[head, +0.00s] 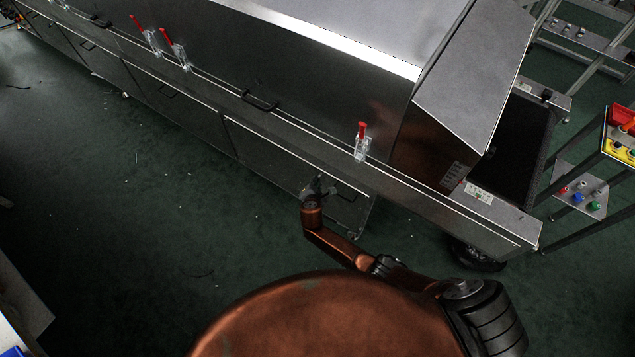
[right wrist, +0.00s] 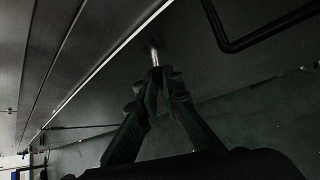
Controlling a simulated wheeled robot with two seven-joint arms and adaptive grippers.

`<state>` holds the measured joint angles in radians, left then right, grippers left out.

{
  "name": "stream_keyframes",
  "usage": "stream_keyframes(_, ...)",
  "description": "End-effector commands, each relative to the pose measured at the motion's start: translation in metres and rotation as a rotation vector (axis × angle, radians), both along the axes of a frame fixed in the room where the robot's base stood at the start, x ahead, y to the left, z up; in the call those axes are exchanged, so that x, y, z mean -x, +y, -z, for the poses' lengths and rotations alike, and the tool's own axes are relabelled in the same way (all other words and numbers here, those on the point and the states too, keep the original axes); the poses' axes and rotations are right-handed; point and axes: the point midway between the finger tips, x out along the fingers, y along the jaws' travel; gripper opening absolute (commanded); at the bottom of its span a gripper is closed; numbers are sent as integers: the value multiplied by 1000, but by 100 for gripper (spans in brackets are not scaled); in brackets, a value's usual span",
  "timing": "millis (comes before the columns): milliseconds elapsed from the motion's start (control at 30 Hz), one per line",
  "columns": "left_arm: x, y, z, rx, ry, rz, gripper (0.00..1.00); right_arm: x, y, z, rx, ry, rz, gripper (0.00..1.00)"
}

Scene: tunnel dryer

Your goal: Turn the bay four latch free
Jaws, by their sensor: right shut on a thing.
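My right gripper (head: 318,187) reaches up to the lower panel (head: 275,158) at the right end of the dryer, just left of that panel's black handle. In the right wrist view the gripper (right wrist: 158,78) has its two fingertips together on a small pale metal latch (right wrist: 153,54) that stands out from the panel. The fingertips cover the latch's near end, so how far it is turned cannot be told. In the head view the gripper hides the latch. My left gripper is not in view.
The panel's black handle (right wrist: 262,30) is close to the right of the fingers. A red-handled clamp (head: 362,141) sits on the ledge above, with two more (head: 174,50) farther left. A rack with coloured buttons (head: 580,190) stands at right. The green floor in front is mostly clear.

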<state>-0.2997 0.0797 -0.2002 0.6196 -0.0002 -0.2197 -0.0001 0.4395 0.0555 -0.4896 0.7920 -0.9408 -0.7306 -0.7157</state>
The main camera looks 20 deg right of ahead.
Motion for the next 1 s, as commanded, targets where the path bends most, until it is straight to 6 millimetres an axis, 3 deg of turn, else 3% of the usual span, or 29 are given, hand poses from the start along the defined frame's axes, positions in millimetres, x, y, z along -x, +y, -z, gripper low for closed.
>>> stream_keyframes(33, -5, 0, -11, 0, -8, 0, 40, -2, 3, -9, 25, 32, 0, 0)
stream_keyframes(233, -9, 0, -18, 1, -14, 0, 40, -3, 3, -5, 143, 182, 1, 0)
stream_keyframes(600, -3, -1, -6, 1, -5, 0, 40, -5, 4, -1, 307, 391, 0, 0)
stream_keyframes(1000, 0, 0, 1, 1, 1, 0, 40, -5, 4, -2, 368, 471, 0, 0)
